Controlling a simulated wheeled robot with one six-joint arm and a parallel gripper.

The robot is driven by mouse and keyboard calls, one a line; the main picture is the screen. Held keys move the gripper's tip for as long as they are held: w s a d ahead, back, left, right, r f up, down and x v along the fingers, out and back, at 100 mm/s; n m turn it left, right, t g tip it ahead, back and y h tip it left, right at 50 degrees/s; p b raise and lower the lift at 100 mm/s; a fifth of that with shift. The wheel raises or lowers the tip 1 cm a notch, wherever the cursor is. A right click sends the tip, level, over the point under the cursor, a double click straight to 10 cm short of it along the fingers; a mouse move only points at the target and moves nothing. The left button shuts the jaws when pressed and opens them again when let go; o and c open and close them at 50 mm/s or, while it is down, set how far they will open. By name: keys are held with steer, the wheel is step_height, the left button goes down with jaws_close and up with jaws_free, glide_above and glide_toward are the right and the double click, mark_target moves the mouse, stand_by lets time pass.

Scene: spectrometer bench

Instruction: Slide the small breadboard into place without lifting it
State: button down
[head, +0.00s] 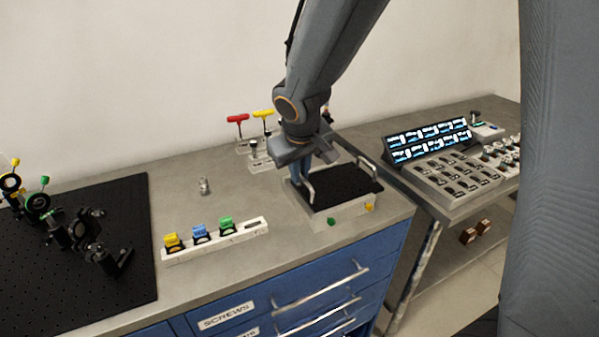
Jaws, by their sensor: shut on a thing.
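The small breadboard (345,188) is a black plate with a silver handle at its left and right ends. It lies on a light grey base (343,214) with a green and a yellow marker on its front, on the right part of the bench. Its right front corner appears to overhang the base slightly. My gripper (303,174) reaches down from above at the board's left end and is shut on the left handle (308,187). The fingertips are small here and partly hidden.
A large black breadboard (70,250) with optics mounts covers the bench's left. A white rack (215,240) holds yellow, blue and green pieces. Red (238,119) and yellow (264,114) handled tools stand behind. A small metal part (204,186) stands mid-bench. A control console (455,165) is at right.

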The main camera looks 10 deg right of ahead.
steer(key=shift+a, duration=0.25)
steer(key=shift+s+a+b, duration=0.2)
steer(key=shift+a+b, duration=0.25)
steer(key=shift+a, duration=0.15)
steer(key=shift+s+a+b, duration=0.2)
steer(key=shift+a+b, duration=0.25)
steer(key=shift+a, duration=0.15)
steer(key=shift+a, duration=0.1)
steer(key=c, duration=1.7)
jaws_free()
steer(key=shift+c, duration=0.2)
steer(key=shift+s, duration=0.1)
